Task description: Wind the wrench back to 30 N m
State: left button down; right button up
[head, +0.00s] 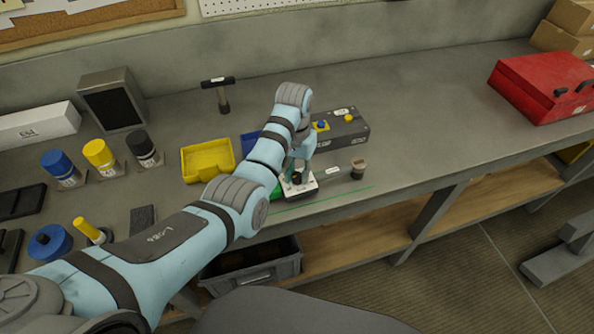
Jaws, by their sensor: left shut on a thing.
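My left gripper (298,172) points down at the front middle of the bench, over a small white-topped block (305,190) with dark marks. It is shut on a small dark part at the top of this block, mostly hidden by the fingers. A green piece (276,194) shows at the block's left, partly behind my arm. I cannot make out a wrench or its scale reading in this view. My right gripper is not in view.
Behind the gripper stands a grey box (346,138) with blue and yellow buttons. A red toolbox (540,85) is far right; bench between is clear.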

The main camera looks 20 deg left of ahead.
pick_arm(q)
jog(key=n, duration=0.5)
jog(key=shift+w, duration=0.1)
dwell(0.4)
jog(key=c, duration=1.3)
grip_release()
